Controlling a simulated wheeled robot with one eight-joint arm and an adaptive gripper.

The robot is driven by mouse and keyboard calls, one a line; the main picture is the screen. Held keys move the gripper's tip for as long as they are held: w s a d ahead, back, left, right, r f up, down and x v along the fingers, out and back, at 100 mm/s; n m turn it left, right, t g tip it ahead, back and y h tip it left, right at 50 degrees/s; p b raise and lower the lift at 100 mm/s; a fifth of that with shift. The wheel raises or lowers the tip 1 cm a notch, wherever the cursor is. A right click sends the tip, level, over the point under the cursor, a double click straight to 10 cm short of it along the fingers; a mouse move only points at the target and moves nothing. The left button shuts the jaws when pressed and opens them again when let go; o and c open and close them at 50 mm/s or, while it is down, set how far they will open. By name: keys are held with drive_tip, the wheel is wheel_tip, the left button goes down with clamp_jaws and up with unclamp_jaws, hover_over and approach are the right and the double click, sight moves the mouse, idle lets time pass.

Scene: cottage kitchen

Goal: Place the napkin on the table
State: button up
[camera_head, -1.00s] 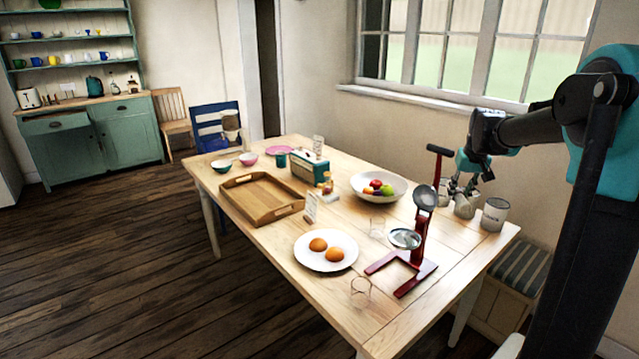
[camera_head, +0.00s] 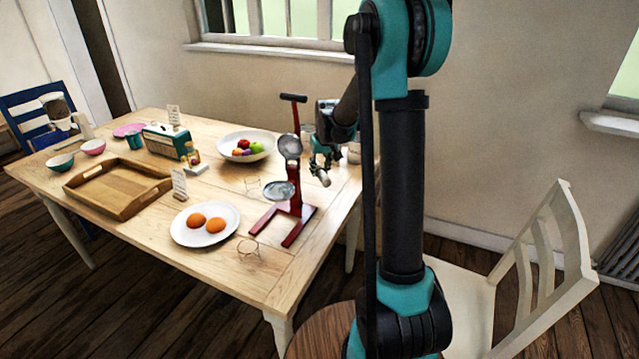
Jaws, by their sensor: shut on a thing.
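The wooden table (camera_head: 235,269) fills the left and middle of the head view. My gripper (camera_head: 322,176) is over the table's right end, just right of the red stand. It is small in the picture and partly seen from behind. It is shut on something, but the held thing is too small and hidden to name. I cannot make out a napkin on the table or in the fingers.
A plate of round orange-brown items (camera_head: 183,236), clear glasses and a wooden tray (camera_head: 84,194) stand further left. A cream chair (camera_head: 540,290) is at right.

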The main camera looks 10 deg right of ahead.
sight(322, 172)
drive_tip(key=shift+f, duration=2.95)
drive_tip(key=shift+f, duration=0.15)
drive_tip(key=o, duration=1.1)
drive_tip(key=shift+o, duration=0.2)
drive_tip(key=v, duration=1.2)
drive_tip(key=shift+s+d, duration=0.1)
drive_tip(key=shift+s, duration=0.1)
drive_tip(key=s+d+f, duration=0.1)
drive_tip(key=s+f, duration=0.2)
drive_tip(key=s, duration=0.7)
drive_tip(key=s+d+f+m, duration=0.1)
drive_tip(key=s+f, duration=0.1)
drive_tip(key=s, duration=0.8)
drive_tip(key=s+d+f+m, duration=0.1)
drive_tip(key=s+f, duration=0.2)
drive_tip(key=s, duration=0.7)
drive_tip(key=shift+s+d+f+t+h, duration=0.3)
drive_tip(key=shift+s+t, duration=0.05)
drive_tip(key=shift+t, duration=0.05)
